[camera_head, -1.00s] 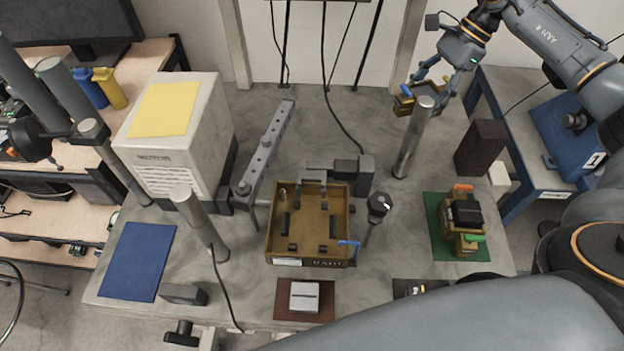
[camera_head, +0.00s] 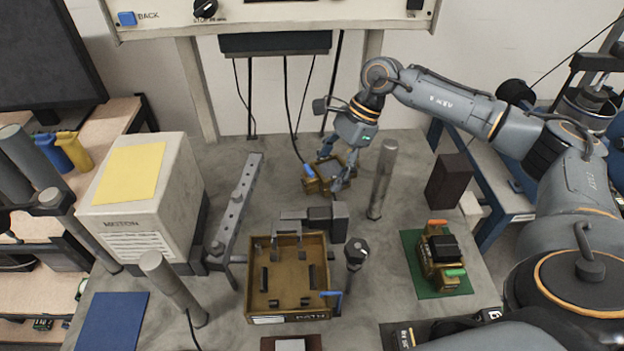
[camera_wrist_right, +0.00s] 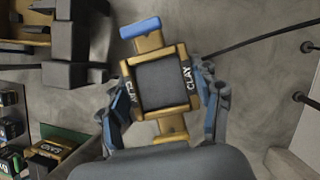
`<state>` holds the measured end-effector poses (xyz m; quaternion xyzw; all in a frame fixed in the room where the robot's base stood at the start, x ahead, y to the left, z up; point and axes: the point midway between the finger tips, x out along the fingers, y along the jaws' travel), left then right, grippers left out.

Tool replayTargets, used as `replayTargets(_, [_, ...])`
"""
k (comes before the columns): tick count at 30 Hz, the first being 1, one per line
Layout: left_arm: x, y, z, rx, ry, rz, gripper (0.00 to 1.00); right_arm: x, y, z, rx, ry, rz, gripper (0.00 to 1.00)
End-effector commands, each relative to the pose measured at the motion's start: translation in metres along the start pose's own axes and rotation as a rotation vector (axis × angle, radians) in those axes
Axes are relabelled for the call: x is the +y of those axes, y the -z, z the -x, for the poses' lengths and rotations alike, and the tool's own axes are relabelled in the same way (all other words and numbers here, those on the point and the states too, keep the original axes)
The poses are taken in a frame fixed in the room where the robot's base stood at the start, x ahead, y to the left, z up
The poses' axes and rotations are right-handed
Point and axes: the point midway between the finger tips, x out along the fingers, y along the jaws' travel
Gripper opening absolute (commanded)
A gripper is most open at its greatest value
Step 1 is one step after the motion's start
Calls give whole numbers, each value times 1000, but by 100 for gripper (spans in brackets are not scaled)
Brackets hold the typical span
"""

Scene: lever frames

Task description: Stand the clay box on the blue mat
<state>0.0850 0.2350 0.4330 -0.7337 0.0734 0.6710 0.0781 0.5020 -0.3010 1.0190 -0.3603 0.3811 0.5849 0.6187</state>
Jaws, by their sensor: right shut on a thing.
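The clay box (camera_wrist_right: 163,84) is a brass-brown block with a dark square face, CLAY labels and a blue tab. My right gripper (camera_head: 333,173) is shut on it, with fingers on two opposite sides, as the right wrist view (camera_wrist_right: 166,98) shows. In the head view the clay box (camera_head: 320,184) is at the back of the table, left of a grey post; I cannot tell whether it touches the table. The blue mat (camera_head: 112,322) lies bare at the front left, cut by the lower picture edge. My left gripper is not in view.
A brown open tray marked PATH (camera_head: 288,313) sits mid-table beside a black-knobbed lever (camera_head: 355,252). A similar box (camera_head: 440,262) is on a green mat (camera_head: 412,243).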

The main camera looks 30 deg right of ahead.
Motion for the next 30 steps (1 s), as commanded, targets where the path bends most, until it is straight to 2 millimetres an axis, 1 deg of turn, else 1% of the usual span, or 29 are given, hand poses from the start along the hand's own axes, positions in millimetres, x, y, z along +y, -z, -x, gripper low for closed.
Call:
replayTargets(1, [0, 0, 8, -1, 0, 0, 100, 0, -15, 0, -5, 2, 6, 19])
replayTargets(3, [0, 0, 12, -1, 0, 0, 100, -1, -25, -6, -4, 2, 5, 19])
replayTargets(6, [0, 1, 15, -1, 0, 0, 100, -1, -36, -13, -4, 3, 3, 19])
replayTargets(9, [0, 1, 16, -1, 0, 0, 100, -1, -40, -17, -2, 3, 2, 19])
replayTargets(11, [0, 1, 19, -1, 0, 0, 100, -1, -39, -20, -3, 3, 1, 19])
replayTargets(15, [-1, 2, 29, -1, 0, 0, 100, 0, -32, -35, -2, -1, -2, 19])
replayTargets(19, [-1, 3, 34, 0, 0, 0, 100, -1, -26, -46, -3, 2, -1, 19])
replayTargets(30, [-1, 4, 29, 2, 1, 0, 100, -1, -23, -52, -3, 4, 1, 19])
